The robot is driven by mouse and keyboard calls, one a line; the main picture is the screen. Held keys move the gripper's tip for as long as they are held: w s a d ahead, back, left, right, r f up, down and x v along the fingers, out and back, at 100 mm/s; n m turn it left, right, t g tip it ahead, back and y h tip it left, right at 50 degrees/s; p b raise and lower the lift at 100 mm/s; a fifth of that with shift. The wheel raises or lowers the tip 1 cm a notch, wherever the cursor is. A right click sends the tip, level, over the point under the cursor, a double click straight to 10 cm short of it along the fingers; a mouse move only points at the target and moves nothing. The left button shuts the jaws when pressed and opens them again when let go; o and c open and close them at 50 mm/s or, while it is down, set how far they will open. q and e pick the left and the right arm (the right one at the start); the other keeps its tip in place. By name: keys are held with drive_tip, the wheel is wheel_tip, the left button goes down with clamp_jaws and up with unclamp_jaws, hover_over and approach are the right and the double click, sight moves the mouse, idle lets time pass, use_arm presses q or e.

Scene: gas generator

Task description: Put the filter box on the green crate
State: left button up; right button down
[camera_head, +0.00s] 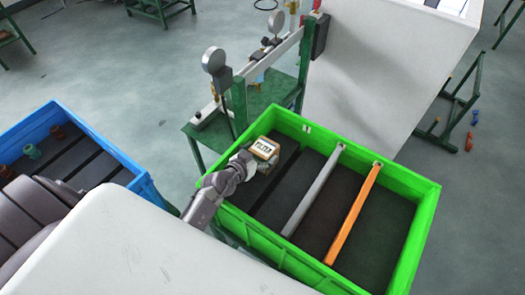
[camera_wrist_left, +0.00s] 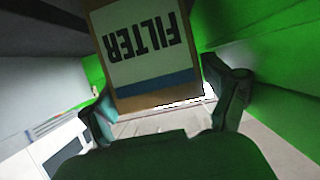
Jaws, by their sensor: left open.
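The filter box (camera_head: 264,149), a small brown box with a white label, is at the back left compartment of the green crate (camera_head: 318,135). I cannot tell if it rests on the crate floor. My left gripper (camera_head: 250,160) reaches over the crate's left wall right beside the box. In the left wrist view the filter box (camera_wrist_left: 150,50) shows large, its FILTER label upside down, in front of and between the fingers of my left gripper (camera_wrist_left: 170,105). The fingers are open, one at each side of its near end. My right gripper is out of view.
A grey bar (camera_head: 314,190) and an orange bar (camera_head: 353,212) cross the green crate; its right part is empty. A blue crate (camera_head: 115,150) with small fittings stands left. A green stand with gauges (camera_head: 240,110) and a white cabinet (camera_head: 385,70) stand behind.

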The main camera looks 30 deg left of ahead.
use_arm(q)
drive_tip(key=v, duration=0.5)
drive_tip(key=shift+s+r, duration=0.1)
drive_tip(key=shift+s, duration=0.25)
drive_tip(key=shift+s+a+r, duration=0.1)
drive_tip(key=shift+s+r, duration=0.05)
drive_tip(key=shift+s, duration=0.05)
